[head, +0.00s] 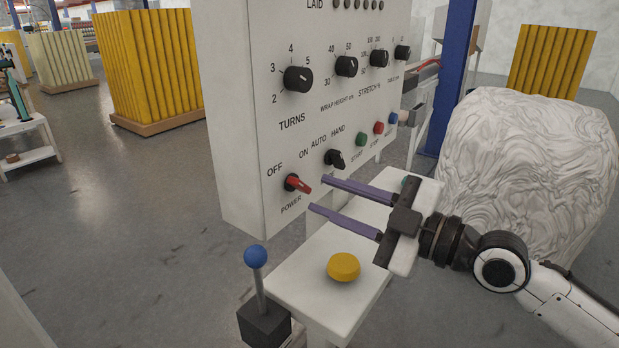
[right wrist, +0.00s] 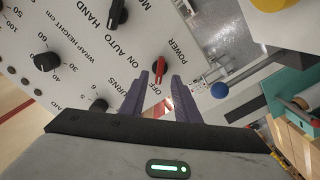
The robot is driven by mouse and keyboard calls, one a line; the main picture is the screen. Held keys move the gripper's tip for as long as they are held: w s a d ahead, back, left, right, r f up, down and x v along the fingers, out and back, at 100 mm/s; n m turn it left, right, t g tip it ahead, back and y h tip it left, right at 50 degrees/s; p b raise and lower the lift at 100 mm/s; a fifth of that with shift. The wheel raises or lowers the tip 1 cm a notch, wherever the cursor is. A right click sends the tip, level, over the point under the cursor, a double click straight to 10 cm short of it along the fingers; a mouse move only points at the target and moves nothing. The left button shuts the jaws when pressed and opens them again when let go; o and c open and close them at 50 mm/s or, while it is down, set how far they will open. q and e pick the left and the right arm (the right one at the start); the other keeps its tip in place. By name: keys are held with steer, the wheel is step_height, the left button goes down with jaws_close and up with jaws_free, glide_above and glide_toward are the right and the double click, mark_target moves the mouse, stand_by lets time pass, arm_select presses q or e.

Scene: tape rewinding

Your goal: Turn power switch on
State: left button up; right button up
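The power switch (head: 298,184) is a red handle on a black base at the lower left of the white control panel (head: 240,120). OFF and ON labels are above it and POWER is below it. It also shows in the right wrist view (right wrist: 160,69). I cannot tell for sure which label it points to. My right gripper (head: 318,194) is open, with purple fingers reaching in from the right. Its fingertips are close to the switch, one on each side of the handle's line, and it holds nothing. My left gripper is in neither view.
A black mode knob (head: 335,159) sits just above the upper finger. Green, red and blue buttons (head: 378,127) are to its right. Below are a white shelf with a yellow button (head: 344,267) and a blue-topped lever (head: 256,257). A wrapped bale (head: 535,170) stands at the right.

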mark_target(305, 188)
steer(key=p+x, duration=0.1)
steer(key=x, duration=0.3)
steer(key=shift+w+a, duration=0.15)
steer(key=shift+a, duration=0.1)
steer(key=shift+w+a, duration=0.1)
steer(key=shift+w, duration=0.05)
steer(key=c, duration=0.7)
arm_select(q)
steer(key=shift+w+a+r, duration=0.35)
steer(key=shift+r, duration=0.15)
